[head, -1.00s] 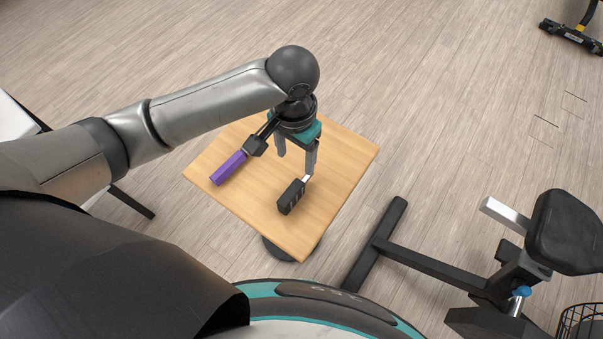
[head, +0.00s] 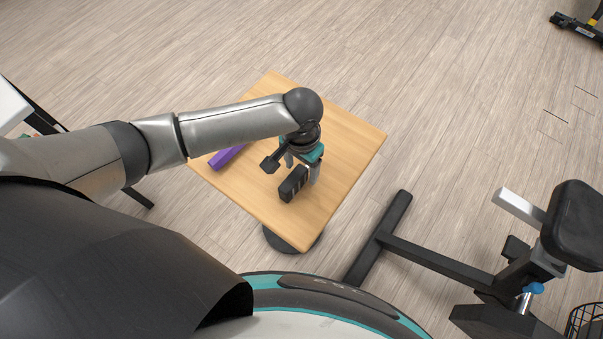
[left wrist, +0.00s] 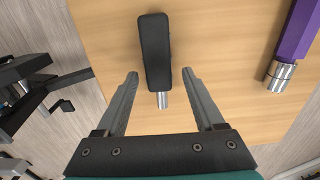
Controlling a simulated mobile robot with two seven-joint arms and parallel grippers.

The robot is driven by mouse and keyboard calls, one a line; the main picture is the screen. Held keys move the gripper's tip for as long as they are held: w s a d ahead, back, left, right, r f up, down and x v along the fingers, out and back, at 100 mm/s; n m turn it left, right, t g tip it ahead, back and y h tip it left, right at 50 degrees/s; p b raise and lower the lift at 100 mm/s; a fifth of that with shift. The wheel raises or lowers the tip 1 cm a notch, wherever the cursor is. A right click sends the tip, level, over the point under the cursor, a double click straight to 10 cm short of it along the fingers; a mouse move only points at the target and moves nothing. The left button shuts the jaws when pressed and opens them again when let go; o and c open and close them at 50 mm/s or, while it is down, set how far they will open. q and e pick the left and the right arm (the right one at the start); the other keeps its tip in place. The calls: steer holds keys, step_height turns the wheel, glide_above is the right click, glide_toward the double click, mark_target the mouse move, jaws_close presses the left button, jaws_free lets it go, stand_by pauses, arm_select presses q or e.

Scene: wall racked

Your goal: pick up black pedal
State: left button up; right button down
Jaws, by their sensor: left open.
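The black pedal (head: 293,184) lies on a small square wooden table (head: 344,150). In the left wrist view the black pedal (left wrist: 155,50) shows its dark body with a short silver spindle pointing toward my gripper. My left gripper (head: 300,178) is low over the table, right by the pedal. In the left wrist view my left gripper (left wrist: 160,72) is open, with one finger on each side of the spindle end and a gap to both. It holds nothing. My right gripper is not in view.
A purple bar (head: 226,156) lies on the table to the left; in the left wrist view this purple bar (left wrist: 298,32) has a silver end. An exercise bike with a black seat (head: 578,222) stands at the right. Open wood floor (head: 440,100) surrounds the table.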

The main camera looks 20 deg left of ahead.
arm_select(q)
steer(key=shift+f, duration=0.3)
steer(key=shift+c, duration=0.3)
jaws_close()
stand_by(0.3)
